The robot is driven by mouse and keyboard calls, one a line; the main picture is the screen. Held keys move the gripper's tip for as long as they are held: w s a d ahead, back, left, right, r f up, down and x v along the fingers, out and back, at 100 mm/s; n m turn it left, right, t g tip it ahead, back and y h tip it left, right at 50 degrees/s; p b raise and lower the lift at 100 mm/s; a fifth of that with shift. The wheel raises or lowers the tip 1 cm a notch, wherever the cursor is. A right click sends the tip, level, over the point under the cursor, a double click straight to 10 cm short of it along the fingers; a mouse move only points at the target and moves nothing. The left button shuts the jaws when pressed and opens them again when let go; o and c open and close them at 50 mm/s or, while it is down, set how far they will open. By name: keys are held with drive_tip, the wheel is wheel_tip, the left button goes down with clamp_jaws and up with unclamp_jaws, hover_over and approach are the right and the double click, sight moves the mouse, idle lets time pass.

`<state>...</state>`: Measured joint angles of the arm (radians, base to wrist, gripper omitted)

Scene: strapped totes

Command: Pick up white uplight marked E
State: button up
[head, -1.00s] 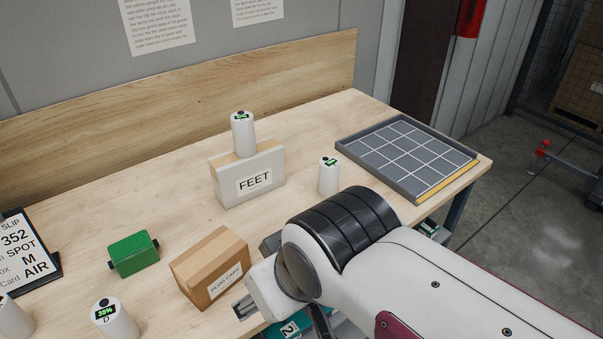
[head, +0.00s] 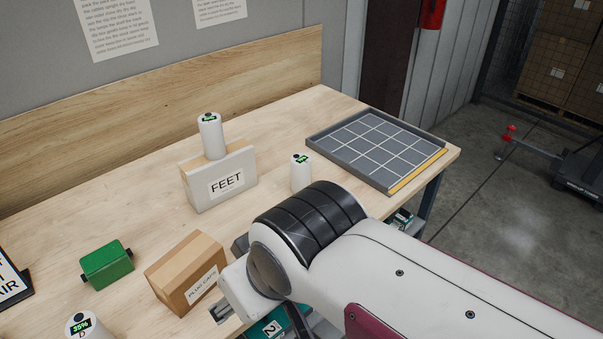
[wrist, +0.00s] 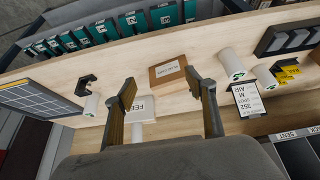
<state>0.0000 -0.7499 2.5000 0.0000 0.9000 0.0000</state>
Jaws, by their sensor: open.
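Several white cylinders with dark tops and green displays are in view; I cannot read an E on any. One (head: 210,137) stands on the FEET box (head: 200,190). Another (head: 300,174) stands on the table right of that box. A third (head: 85,328), showing 35% and a letter like D, is cut off at the lower left. The wrist view shows a cylinder (wrist: 91,105) at left and two at right, one (wrist: 232,62) beside another (wrist: 263,75). My gripper (wrist: 166,90) is open and empty above the table, its fingers either side of the carton's near side in the picture.
A brown PLUG CAPS carton (head: 172,285) and a green block (head: 107,265) stand on the table. A grey gridded tray (head: 378,186) lies at the right end. A dark-framed sign (wrist: 247,99) is near the right cylinders. Bare wood lies behind the green block.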

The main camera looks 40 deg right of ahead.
sight(302, 167)
drive_tip(key=shift+o, duration=0.6)
drive_tip(key=w+d+f+m+t+h, duration=0.15)
drive_tip(key=w+d, duration=0.35)
drive_tip(key=w, duration=0.6)
drive_tip(key=w+d+f+m+t+h, duration=0.1)
drive_tip(key=w+d+m+t, duration=0.3)
drive_tip(key=w, duration=0.8)
drive_tip(key=d+f+m+h, duration=0.1)
drive_tip(key=d+f+h, duration=0.1)
drive_tip(key=d, duration=0.6)
drive_tip(key=w+d+f+m+g+h, duration=0.1)
drive_tip(key=d+f+m+h, duration=0.1)
drive_tip(key=d, duration=0.6)
drive_tip(key=w+d+f+m+g+h, duration=0.1)
drive_tip(key=d+f+h, duration=0.3)
drive_tip(key=d, duration=0.4)
drive_tip(key=shift+w+f+m, duration=0.1)
drive_tip(key=shift+f+m, duration=0.05)
drive_tip(key=shift+m, duration=0.1)
drive_tip(key=shift+w, duration=0.1)
